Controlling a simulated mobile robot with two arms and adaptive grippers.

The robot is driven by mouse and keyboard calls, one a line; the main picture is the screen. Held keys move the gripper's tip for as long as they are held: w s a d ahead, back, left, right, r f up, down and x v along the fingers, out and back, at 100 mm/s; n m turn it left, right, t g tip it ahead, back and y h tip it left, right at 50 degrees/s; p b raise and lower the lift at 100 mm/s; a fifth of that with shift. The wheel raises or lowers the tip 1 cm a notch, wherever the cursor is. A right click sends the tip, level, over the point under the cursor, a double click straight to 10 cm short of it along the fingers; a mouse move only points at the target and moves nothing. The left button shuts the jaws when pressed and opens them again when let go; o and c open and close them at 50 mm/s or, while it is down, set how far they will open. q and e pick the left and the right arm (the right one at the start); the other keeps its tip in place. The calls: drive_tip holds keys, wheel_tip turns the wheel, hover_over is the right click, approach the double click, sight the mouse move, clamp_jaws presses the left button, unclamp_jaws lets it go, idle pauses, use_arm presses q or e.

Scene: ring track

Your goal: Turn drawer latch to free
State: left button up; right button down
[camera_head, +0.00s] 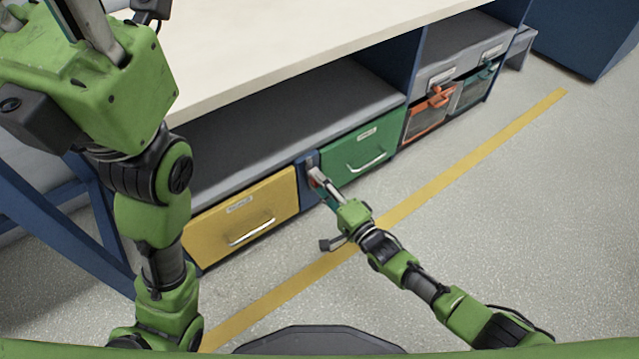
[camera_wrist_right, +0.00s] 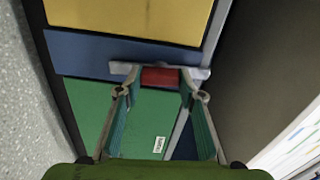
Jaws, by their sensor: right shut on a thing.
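The drawer latch is a small red piece (camera_wrist_right: 160,77) on a grey metal bar, seen in the right wrist view. It sits on the blue panel (camera_wrist_right: 85,55) between the yellow drawer (camera_head: 240,215) and the green drawer (camera_head: 360,150). My right gripper (camera_head: 322,183) reaches that panel in the head view. In the wrist view its two teal-lined fingers (camera_wrist_right: 158,92) are shut on the latch, one on each side. In the head view the gripper partly hides the latch. My left arm is raised at the left; its gripper (camera_head: 85,22) shows only partly, away from the drawers.
A pale worktop (camera_head: 270,45) overhangs the drawers, with a grey shelf (camera_head: 270,130) beneath it. Orange-handled and teal-handled bins (camera_head: 430,112) stand further right. A yellow line (camera_head: 470,155) crosses the open grey floor in front.

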drive_tip(key=shift+f+m, duration=0.1)
drive_tip(key=shift+m, duration=0.5)
drive_tip(key=c, duration=1.4)
unclamp_jaws()
drive_tip(key=shift+o, duration=0.2)
drive_tip(key=v, duration=1.2)
